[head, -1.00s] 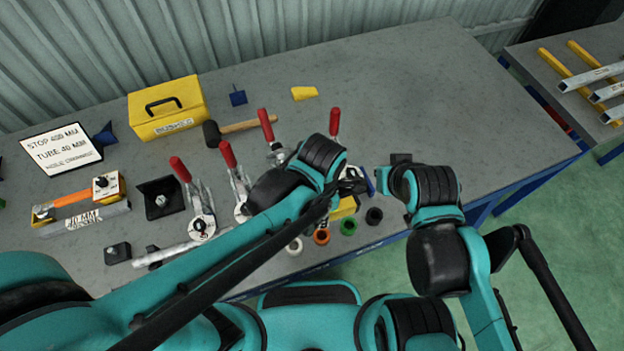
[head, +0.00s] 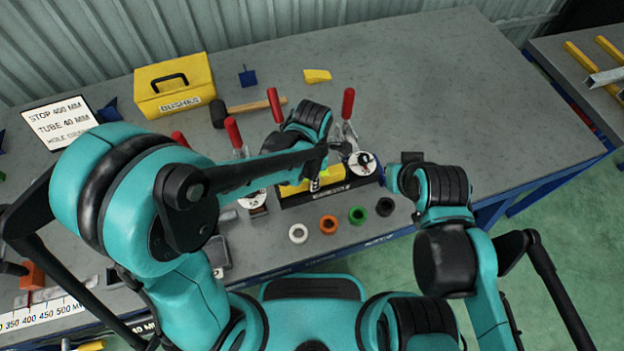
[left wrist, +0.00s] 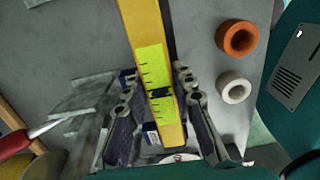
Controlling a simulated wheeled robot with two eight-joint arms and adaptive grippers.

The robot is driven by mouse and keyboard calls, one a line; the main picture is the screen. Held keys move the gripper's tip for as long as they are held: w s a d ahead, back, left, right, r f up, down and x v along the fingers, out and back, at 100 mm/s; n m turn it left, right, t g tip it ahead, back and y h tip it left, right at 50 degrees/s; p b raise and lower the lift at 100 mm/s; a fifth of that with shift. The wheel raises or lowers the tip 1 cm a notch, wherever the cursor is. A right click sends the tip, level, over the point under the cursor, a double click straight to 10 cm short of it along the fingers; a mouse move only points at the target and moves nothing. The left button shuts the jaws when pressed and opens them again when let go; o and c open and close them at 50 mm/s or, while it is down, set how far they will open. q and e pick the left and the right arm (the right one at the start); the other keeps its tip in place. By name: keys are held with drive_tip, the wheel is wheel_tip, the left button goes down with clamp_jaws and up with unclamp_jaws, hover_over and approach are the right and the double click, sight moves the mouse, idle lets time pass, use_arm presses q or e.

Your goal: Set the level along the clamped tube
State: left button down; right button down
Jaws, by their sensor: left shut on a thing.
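The yellow level (head: 297,189) lies in or just above a dark labelled holder (head: 327,197) near the front edge of the table; I cannot tell whether it is lifted. My left gripper (head: 321,168) is shut on the level. In the left wrist view the level (left wrist: 143,35) runs lengthwise between the two fingers (left wrist: 155,82), its green vial facing the camera. The clamped tube is mostly hidden behind my left arm; a short grey piece (head: 228,215) may be its end. My right gripper (head: 399,170) is over the table's right front; its fingers are not clear.
White (head: 298,233), orange (head: 328,224), green (head: 357,214) and black (head: 385,206) rings line the front edge. A yellow bushing box (head: 175,88) and a mallet (head: 245,107) sit behind. The right rear is clear.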

use_arm(q)
drive_tip(key=shift+f, duration=0.15)
drive_tip(key=shift+f, duration=0.1)
drive_tip(key=c, duration=1.3)
unclamp_jaws()
drive_tip(key=shift+o, duration=0.2)
